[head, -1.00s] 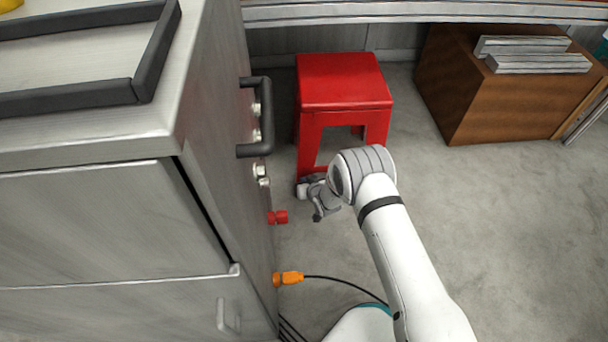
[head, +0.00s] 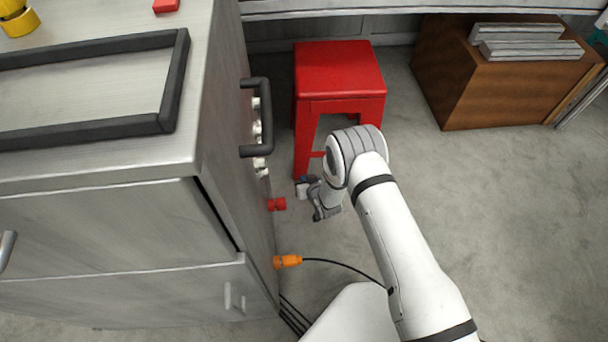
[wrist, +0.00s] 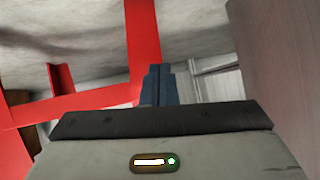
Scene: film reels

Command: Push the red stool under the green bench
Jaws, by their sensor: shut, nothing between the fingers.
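The red stool (head: 338,70) stands upright on the grey floor in the head view, right of a metal cabinet. In the wrist view its red legs and crossbar (wrist: 75,108) fill the left and middle. The long pale edge of a bench (head: 420,9) crosses the top of the head view behind the stool; no green shows on it. My gripper (head: 303,187) is low by the stool's near left leg.
The metal cabinet (head: 110,230) with a black handle (head: 262,118) stands close on the left. A red knob (head: 277,204) and an orange plug (head: 288,262) with a black cable stick out. A brown box (head: 480,80) bearing grey slabs stands right. Floor right of my arm is clear.

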